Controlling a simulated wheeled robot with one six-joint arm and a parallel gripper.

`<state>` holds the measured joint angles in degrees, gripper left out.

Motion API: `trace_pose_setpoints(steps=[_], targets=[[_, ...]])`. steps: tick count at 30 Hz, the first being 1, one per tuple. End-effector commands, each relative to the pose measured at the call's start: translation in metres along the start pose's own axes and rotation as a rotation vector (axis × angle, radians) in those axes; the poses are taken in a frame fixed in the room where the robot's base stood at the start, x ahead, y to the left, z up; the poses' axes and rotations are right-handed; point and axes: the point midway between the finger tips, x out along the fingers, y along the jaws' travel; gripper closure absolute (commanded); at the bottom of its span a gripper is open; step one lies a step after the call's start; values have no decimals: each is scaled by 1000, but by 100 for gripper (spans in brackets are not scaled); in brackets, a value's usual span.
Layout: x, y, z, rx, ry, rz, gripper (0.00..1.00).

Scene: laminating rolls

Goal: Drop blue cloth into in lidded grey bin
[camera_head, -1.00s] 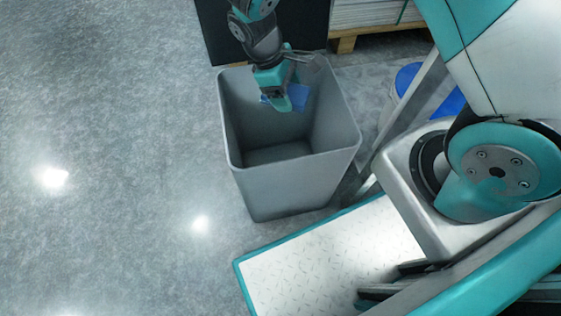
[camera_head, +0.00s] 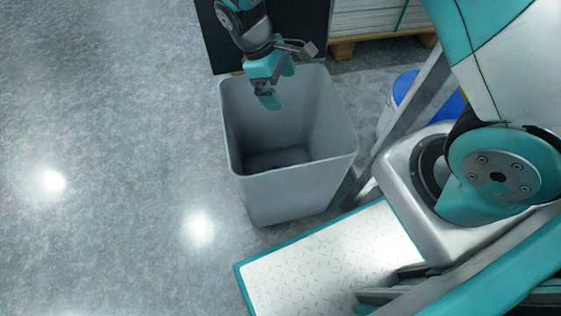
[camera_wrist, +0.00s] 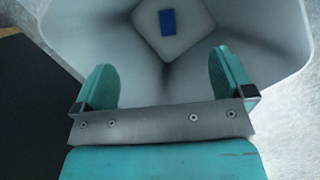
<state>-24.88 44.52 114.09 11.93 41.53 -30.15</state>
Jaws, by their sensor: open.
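The grey bin (camera_head: 290,190) stands on the floor with its top open; no lid shows on it. The blue cloth (camera_wrist: 167,21) lies flat on the bin's floor in the wrist view. In the head view only a small dark blue bit of it shows deep inside the bin. My gripper (camera_head: 278,90) is over the bin's far left rim, pointing down. In the wrist view my gripper (camera_wrist: 165,82) has its two teal fingers wide apart with nothing between them.
A dark panel (camera_head: 225,45) and a pallet with stacked white sheets (camera_head: 375,15) stand behind the bin. A blue-topped container (camera_head: 405,85) is to the right of the bin. The floor (camera_head: 100,130) to the left is clear.

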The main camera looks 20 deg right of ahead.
Motion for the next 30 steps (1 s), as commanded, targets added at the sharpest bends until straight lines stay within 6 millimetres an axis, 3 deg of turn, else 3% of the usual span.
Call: trace_pose_setpoints(steps=[1,6,13,19,30], targets=[[-21,0,1,0,6,3,1],[-64,0,1,-1,5,2,1],[-108,0,0,-1,3,2,1],[-124,0,0,-1,1,0,1],[-125,0,0,-1,0,0,1]])
